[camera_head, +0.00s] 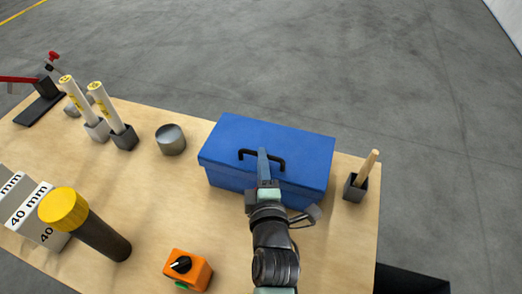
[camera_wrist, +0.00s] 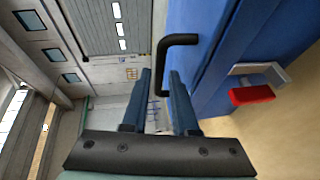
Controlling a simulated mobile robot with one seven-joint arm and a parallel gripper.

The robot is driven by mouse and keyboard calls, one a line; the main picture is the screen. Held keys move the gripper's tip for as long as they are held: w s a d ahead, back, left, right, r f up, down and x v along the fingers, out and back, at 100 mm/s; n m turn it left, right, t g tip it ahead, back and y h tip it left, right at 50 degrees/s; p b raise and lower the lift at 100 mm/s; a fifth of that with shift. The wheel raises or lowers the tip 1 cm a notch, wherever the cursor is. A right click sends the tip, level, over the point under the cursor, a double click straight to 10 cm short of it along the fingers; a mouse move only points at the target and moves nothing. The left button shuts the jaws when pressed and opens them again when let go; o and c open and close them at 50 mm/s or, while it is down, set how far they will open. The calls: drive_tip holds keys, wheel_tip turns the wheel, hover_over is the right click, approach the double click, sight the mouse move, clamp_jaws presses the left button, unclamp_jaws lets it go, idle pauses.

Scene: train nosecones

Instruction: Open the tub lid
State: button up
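A blue box (camera_head: 235,135) with a flat lid and a black handle (camera_head: 262,154) on top stands at the back right of the table; its lid is shut. My gripper (camera_head: 263,152) is at the handle, reaching over the box's near side. In the wrist view, my gripper (camera_wrist: 159,75) has its two blue fingers apart, and the black handle (camera_wrist: 164,62) shows in the gap between them. I cannot tell whether either finger touches it. The blue box (camera_wrist: 220,50) fills the right side there, with a red and silver latch (camera_wrist: 252,95) on its side.
A grey cup (camera_head: 171,140) stands left of the box, a block with a wooden stick (camera_head: 356,187) right of it. Two white tubes (camera_head: 105,105) in holders, a yellow-capped black cylinder (camera_head: 95,230) and an orange switch box (camera_head: 187,270) are also on the wooden table (camera_head: 150,200).

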drive_tip(key=shift+w+a+f, duration=0.1)
drive_tip(key=shift+w+f, duration=0.05)
drive_tip(key=shift+w, duration=0.5)
drive_tip(key=shift+w+f, duration=0.1)
drive_tip(key=shift+w, duration=0.55)
clamp_jaws()
idle(0.5)
